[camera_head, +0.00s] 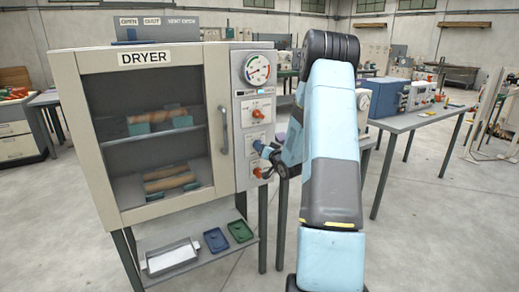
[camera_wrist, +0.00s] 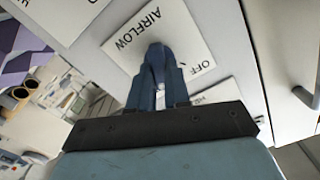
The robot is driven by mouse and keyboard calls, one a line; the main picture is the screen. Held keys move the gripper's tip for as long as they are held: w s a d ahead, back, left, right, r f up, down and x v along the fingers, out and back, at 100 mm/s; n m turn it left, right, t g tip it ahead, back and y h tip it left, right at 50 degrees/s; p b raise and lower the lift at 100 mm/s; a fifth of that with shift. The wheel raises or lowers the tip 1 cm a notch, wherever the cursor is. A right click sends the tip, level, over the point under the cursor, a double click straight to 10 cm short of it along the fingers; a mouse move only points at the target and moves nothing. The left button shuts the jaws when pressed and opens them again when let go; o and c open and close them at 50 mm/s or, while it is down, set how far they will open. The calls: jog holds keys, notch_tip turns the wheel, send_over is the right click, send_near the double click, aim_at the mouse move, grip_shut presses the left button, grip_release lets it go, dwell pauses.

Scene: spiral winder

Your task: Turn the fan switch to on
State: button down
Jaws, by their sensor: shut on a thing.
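The dryer (camera_head: 215,60) stands at the left, with a control panel down its right side. A switch plate marked AIRFLOW (camera_wrist: 138,30) fills the upper middle of the wrist view. Part of an OFF mark shows beside the fingers. My gripper (camera_wrist: 158,58) is at this plate, its blue fingers shut on the fan switch. The switch itself is mostly hidden by the fingers, so its setting cannot be read. In the head view my gripper (camera_head: 264,149) reaches the panel between an upper red knob (camera_head: 257,114) and a lower red knob (camera_head: 257,172).
A round gauge (camera_head: 257,69) sits at the panel top. The door handle (camera_head: 223,130) stands out just left of the panel. The dryer door is closed over shelves with brown rolls. Trays (camera_head: 172,257) lie on the shelf below. A bench (camera_head: 410,121) with a blue machine stands right.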

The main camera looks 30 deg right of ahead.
jog(key=shift+s+f+m, duration=0.1)
jog(key=shift+f+m, duration=0.2)
jog(key=shift+m, duration=1)
jog(key=c, duration=1.1)
grip_release()
jog(key=shift+d+r, duration=0.1)
jog(key=s, duration=1.3)
jog(key=shift+s+d, duration=0.25)
jog(key=shift+s, duration=0.05)
